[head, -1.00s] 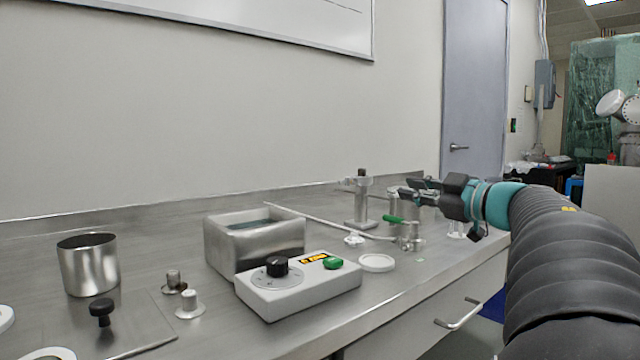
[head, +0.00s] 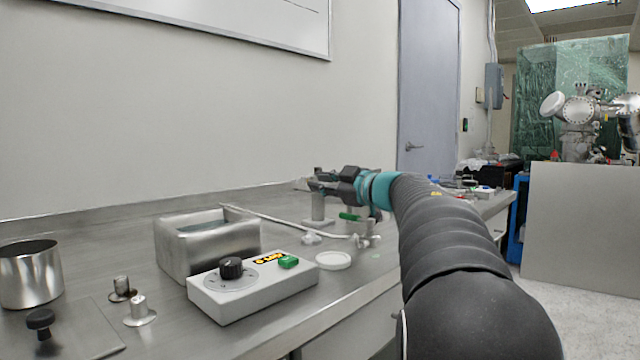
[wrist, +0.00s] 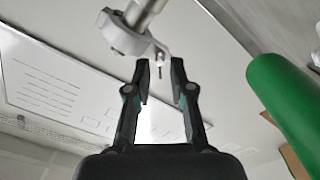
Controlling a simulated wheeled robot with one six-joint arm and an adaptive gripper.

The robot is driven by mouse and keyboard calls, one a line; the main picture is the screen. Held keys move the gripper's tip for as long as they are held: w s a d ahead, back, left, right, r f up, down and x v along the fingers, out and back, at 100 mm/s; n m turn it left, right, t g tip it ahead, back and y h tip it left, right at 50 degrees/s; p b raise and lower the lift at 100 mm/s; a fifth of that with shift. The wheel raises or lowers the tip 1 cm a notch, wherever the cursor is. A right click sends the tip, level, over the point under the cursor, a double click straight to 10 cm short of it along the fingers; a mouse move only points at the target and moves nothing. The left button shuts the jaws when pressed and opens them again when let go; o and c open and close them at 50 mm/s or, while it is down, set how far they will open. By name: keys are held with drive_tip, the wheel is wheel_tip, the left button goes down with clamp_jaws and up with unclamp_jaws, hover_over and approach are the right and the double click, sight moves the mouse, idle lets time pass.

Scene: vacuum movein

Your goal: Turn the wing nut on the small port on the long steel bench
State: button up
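The small port stands upright on the long steel bench (head: 370,290) as a metal post (head: 319,208), its top partly hidden behind my gripper (head: 322,182). In the wrist view a pale clamp ring (wrist: 122,36) sits around a metal tube (wrist: 146,12). A thin screw with a small light piece, apparently the wing nut (wrist: 160,57), sticks out from the clamp. My gripper (wrist: 160,76) is open, its two dark fingers apart. The screw end lies just beyond and between the fingertips; whether they touch it I cannot tell.
A green handle (wrist: 285,105) is close on the right in the wrist view, also seen below my gripper (head: 352,217). A control box (head: 250,293), steel basin (head: 210,250), white ring (head: 334,261) and steel cup (head: 30,275) stand on the bench. The wall is behind.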

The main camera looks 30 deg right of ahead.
drive_tip(key=shift+w+a, duration=0.1)
drive_tip(key=shift+w, duration=0.2)
clamp_jaws()
